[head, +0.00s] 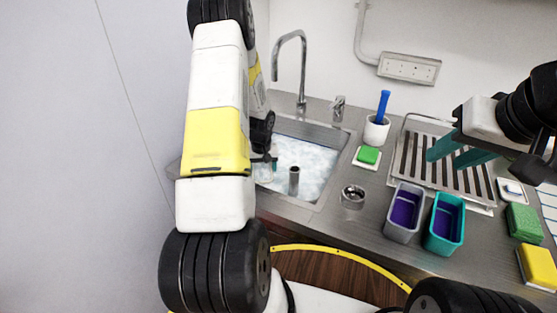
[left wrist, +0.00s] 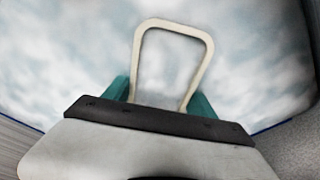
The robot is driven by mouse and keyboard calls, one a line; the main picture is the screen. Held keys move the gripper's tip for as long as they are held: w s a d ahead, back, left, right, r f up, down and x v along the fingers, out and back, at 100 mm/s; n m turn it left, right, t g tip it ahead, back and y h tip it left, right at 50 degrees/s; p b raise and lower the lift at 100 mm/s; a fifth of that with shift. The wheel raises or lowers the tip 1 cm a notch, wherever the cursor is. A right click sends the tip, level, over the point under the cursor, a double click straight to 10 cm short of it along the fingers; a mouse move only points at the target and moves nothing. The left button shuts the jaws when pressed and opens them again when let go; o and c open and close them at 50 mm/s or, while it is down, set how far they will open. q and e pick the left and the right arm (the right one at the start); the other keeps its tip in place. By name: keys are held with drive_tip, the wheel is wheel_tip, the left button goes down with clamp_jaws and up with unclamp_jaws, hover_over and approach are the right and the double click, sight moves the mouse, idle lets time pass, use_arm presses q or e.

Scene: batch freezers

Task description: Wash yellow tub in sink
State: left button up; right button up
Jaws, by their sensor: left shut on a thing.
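The sink (head: 318,192) holds foamy pale water, with a tall curved tap (head: 290,38) behind it. My left gripper (head: 264,160) is low at the sink's left side, partly hidden by my own arm. In the left wrist view its teal fingers are shut on a tub whose pale cream rim (left wrist: 172,24) shows as a rounded loop. Cloudy foam fills the inside and surrounds the rim, so the tub's walls and any yellow are hidden. My right gripper (head: 457,152) is open and empty above the drainer.
A ribbed drainer (head: 408,160) lies right of the sink. Grey (head: 402,232) and teal (head: 441,242) tubs with purple insides stand in front of it. Green (head: 523,222) and yellow (head: 537,266) sponges lie at the far right. A metal cup (head: 352,196) stands by the sink.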

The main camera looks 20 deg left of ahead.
use_arm(q)
drive_tip(key=shift+a, duration=0.65)
drive_tip(key=shift+d, duration=2)
drive_tip(key=shift+r, duration=0.1)
wheel_tip(320, 180, up, 17)
drive_tip(key=shift+r, duration=0.15)
idle(1.6)
drive_tip(key=shift+r, duration=0.15)
idle(0.9)
drive_tip(key=shift+r, duration=1.4)
